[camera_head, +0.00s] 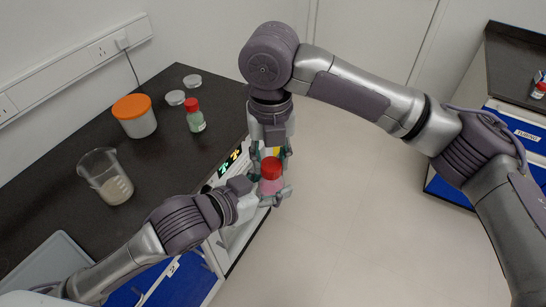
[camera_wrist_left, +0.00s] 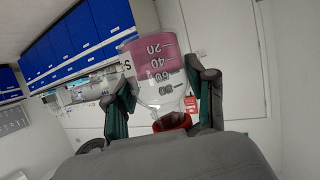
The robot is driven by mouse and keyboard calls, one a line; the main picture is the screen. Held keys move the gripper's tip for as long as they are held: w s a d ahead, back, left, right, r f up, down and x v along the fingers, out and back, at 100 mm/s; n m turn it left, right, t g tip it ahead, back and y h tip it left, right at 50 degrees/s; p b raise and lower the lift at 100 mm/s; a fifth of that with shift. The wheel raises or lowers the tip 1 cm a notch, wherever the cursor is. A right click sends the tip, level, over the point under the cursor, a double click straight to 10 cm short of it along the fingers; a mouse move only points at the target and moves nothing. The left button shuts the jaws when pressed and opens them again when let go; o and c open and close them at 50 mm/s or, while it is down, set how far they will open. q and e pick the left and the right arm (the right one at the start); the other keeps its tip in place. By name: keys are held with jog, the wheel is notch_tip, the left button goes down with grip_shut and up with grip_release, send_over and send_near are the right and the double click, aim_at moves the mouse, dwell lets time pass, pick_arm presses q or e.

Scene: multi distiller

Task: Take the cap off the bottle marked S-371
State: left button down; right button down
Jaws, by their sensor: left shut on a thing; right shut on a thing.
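A clear bottle of pink contents (camera_head: 270,186) with a red cap (camera_head: 271,168) is held at the counter's right edge. My left gripper (camera_head: 265,193) is shut around the bottle's body. In the left wrist view the bottle (camera_wrist_left: 158,72) appears upside down between the left fingers (camera_wrist_left: 163,98), with volume marks showing. The red cap (camera_wrist_left: 173,121) is at its lower end there. Only a letter S of its marking shows. My right gripper (camera_head: 271,153) reaches down from above, shut on the red cap. The cap is at the bottle's top; whether it is loosened cannot be told.
On the dark counter (camera_head: 160,160) stand a red-capped bottle with green contents (camera_head: 195,116), an orange-lidded jar (camera_head: 135,116), a beaker (camera_head: 105,177) and two small round dishes (camera_head: 175,98). Another counter (camera_head: 515,65) is at far right. The floor between is clear.

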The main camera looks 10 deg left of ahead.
pick_arm(q)
jog(key=shift+s+d+r, duration=0.1)
jog(key=shift+s+d, duration=0.1)
pick_arm(e)
jog(key=shift+w+n, duration=0.15)
jog(key=shift+n, duration=0.25)
pick_arm(q)
jog(key=shift+a, duration=0.1)
pick_arm(e)
jog(key=shift+r, duration=0.2)
pick_arm(q)
jog(key=shift+f, duration=0.2)
pick_arm(e)
jog(key=shift+r, duration=0.9)
pick_arm(q)
jog(key=shift+w, duration=0.1)
jog(key=shift+a+r, duration=0.1)
pick_arm(e)
jog(key=shift+r, duration=0.1)
